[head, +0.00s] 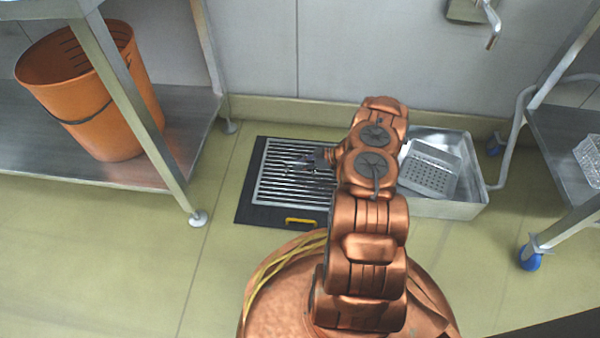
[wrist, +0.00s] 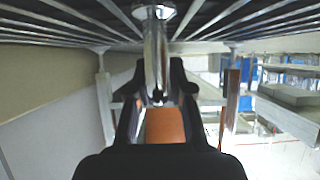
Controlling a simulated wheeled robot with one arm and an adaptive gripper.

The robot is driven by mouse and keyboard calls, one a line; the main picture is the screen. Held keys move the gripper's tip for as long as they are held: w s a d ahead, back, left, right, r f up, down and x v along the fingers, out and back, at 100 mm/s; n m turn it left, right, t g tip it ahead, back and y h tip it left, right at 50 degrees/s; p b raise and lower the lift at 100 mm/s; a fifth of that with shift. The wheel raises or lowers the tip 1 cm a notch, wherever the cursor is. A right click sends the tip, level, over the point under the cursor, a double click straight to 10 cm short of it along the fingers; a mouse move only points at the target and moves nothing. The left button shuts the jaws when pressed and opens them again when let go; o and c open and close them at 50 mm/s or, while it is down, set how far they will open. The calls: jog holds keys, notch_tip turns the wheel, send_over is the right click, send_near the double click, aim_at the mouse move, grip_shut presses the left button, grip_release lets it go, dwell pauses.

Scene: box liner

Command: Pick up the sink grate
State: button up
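The sink grate (head: 275,190) is a panel of parallel metal slats in a dark frame on the floor. Its slats also fan across the top of the wrist view (wrist: 75,30), where the scene appears upside down. My gripper (head: 305,160) is low over the grate's middle, partly hidden by my arm. In the wrist view, its two dark fingers (wrist: 160,75) stand apart, on either side of an upright metal post (wrist: 154,50) with a round base among the slats. I cannot tell whether the fingers touch the post.
A yellow handle (head: 300,221) lies at the frame's front edge. A metal basin (head: 462,209) with a perforated tray (head: 430,177) stands just right of the grate. An orange bin (head: 108,125) sits on a low shelf (head: 60,160) at left. Floor left of the grate is clear.

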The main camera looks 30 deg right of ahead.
grip_shut()
jog(key=shift+r, duration=0.1)
dwell(0.5)
